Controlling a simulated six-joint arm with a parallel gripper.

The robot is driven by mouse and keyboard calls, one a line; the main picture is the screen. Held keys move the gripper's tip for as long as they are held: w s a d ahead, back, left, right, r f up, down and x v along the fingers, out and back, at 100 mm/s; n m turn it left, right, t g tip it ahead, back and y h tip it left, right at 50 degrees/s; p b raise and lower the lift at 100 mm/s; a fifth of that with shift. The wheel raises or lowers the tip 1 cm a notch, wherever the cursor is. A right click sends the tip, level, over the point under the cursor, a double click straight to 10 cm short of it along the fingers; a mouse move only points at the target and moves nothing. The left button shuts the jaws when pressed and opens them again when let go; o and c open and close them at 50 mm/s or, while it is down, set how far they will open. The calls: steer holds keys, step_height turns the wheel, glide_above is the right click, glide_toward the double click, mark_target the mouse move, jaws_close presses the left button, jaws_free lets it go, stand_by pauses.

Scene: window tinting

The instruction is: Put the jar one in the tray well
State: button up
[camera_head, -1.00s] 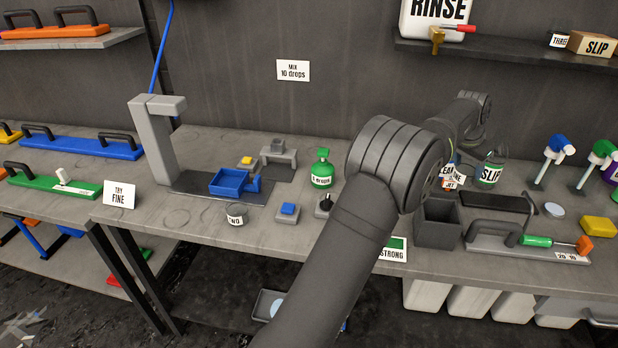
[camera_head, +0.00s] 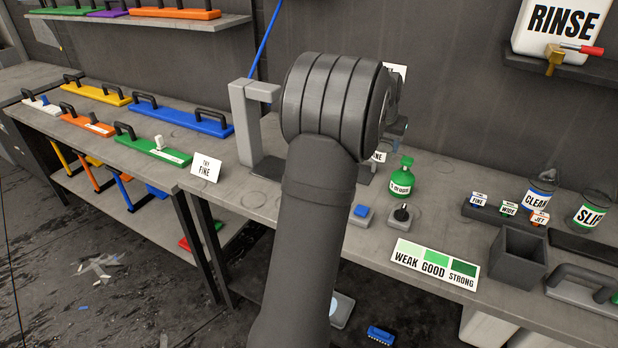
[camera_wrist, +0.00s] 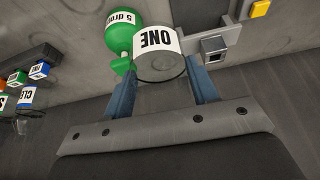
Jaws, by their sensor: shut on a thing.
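The jar one (camera_wrist: 158,42), a small round jar with a white label reading ONE, is between the two blue fingers of my gripper (camera_wrist: 160,76) in the wrist view. The fingers are shut on it. Its label shows upside down there. In the head view, my arm covers the gripper; a white label ending in NE, apparently the jar's (camera_head: 379,157), shows past the arm's right edge. The tray well cannot be made out in either current view; my arm covers that part of the bench.
A green bottle (camera_head: 401,178) stands close beside the jar; it also shows in the wrist view (camera_wrist: 124,32). A blue-topped block (camera_head: 361,213) and a black-knobbed block (camera_head: 401,215) sit near the front edge. A grey upright stand (camera_head: 246,125) rises left of my arm.

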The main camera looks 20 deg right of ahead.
steer(key=w+a+n, duration=0.2)
steer(key=w+a, duration=0.2)
steer(key=a, duration=0.7)
steer(key=shift+t+y, duration=0.3)
steer(key=shift+y, duration=0.1)
steer(key=w+a+f, duration=0.2)
steer(key=w, duration=0.1)
steer(key=w+a+f, duration=0.2)
steer(key=f, duration=0.1)
steer(key=w+a+f, duration=0.2)
steer(key=w+a, duration=0.1)
steer(key=shift+w+a+f, duration=0.1)
steer(key=shift+w+f, duration=0.25)
steer(key=shift+f, duration=1.8)
steer(key=shift+f, duration=0.1)
steer(key=o, duration=1.1)
steer(key=shift+c, duration=0.2)
